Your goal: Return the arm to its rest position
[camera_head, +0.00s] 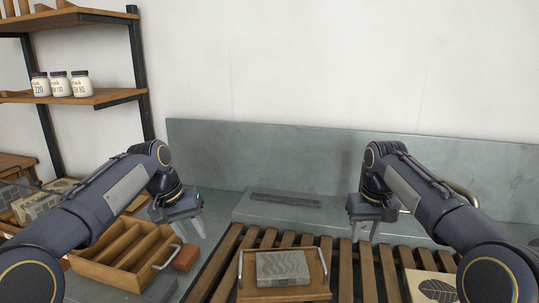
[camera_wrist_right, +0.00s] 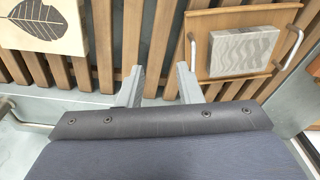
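My left gripper (camera_head: 191,228) hangs fingers down above the area right of the wooden divided box, with its fingers apart and nothing between them. My right gripper (camera_head: 364,231) hangs over the wooden slats, to the right of the tray. In the right wrist view its two fingers (camera_wrist_right: 158,86) are apart, with only slats between them. Both arms are raised and bent, coming in from the lower corners.
A wooden tray (camera_head: 262,292) with metal handles holds a grey patterned block (camera_head: 283,267) on the slatted rack (camera_head: 388,275). A leaf-print block (camera_wrist_right: 45,27) lies at the right. Jars (camera_head: 60,84) stand on a shelf.

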